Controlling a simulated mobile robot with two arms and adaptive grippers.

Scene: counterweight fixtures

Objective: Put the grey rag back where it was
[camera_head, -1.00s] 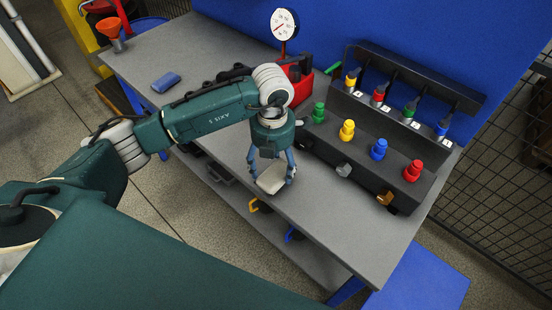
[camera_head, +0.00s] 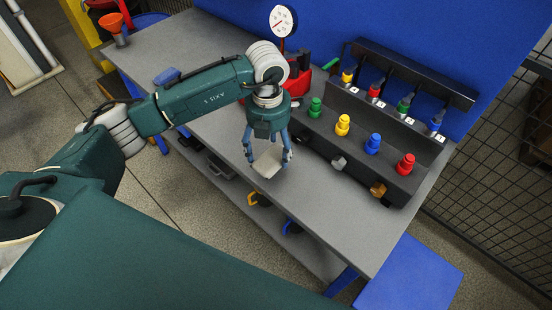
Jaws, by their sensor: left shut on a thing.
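The grey rag (camera_head: 268,162) is a small pale grey folded pad. My left gripper (camera_head: 267,154) is shut on it and holds it, slightly tilted, over the front part of the grey workbench (camera_head: 345,215). I cannot tell exactly how high it is above the bench top. A blue folded cloth (camera_head: 167,76) lies on the bench at the left, partly behind my left arm. My right gripper is not in view.
A black fixture (camera_head: 352,147) with green, yellow, blue and red knobs stands at the bench's right. A red toolbox (camera_head: 300,83), a dial gauge (camera_head: 283,21) and an orange funnel (camera_head: 113,24) stand farther back. The bench front right is clear.

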